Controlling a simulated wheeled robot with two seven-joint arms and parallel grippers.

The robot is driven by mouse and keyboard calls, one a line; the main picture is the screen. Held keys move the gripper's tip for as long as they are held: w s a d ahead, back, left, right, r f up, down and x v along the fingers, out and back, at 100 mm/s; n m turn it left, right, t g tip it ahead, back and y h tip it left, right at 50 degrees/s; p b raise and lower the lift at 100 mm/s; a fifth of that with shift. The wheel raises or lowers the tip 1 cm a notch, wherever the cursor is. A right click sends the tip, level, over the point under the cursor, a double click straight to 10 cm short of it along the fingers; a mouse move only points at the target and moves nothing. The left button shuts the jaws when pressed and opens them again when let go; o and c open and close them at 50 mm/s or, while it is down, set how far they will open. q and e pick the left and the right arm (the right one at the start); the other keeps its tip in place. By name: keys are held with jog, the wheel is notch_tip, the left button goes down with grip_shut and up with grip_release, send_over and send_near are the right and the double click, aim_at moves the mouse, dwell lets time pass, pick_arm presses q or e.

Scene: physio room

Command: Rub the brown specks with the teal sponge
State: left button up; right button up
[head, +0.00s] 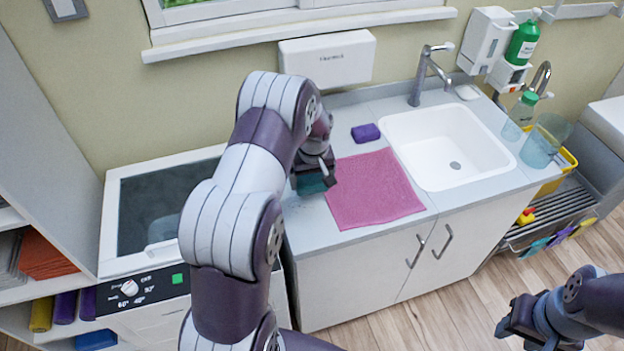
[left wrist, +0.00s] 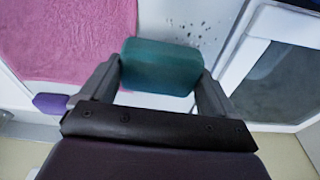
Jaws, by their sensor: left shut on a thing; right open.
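The teal sponge (left wrist: 160,66) is between the fingers of my left gripper (head: 318,172), which is shut on it. In the head view a bit of the sponge (head: 311,184) shows below the fingers, at the left end of the counter. The brown specks (left wrist: 190,31) look dark and lie scattered on the pale counter, just beyond the sponge in the left wrist view. I cannot tell whether the sponge touches the counter. My right gripper (head: 513,322) is open and empty, over the floor at the lower right.
A pink cloth (head: 373,188) lies flat right of the sponge, with a purple block (head: 366,133) behind it. The white sink (head: 440,165) and tap (head: 428,72) are further right. A dark-topped white appliance (head: 112,225) stands left of the counter.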

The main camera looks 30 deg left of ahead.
pick_arm(q)
jog(key=shift+w+d+r+p, duration=0.15)
jog(key=shift+r+p, duration=0.4)
jog(key=shift+r, duration=0.4)
jog(key=shift+r+p, duration=0.35)
jog(key=shift+r, duration=0.25)
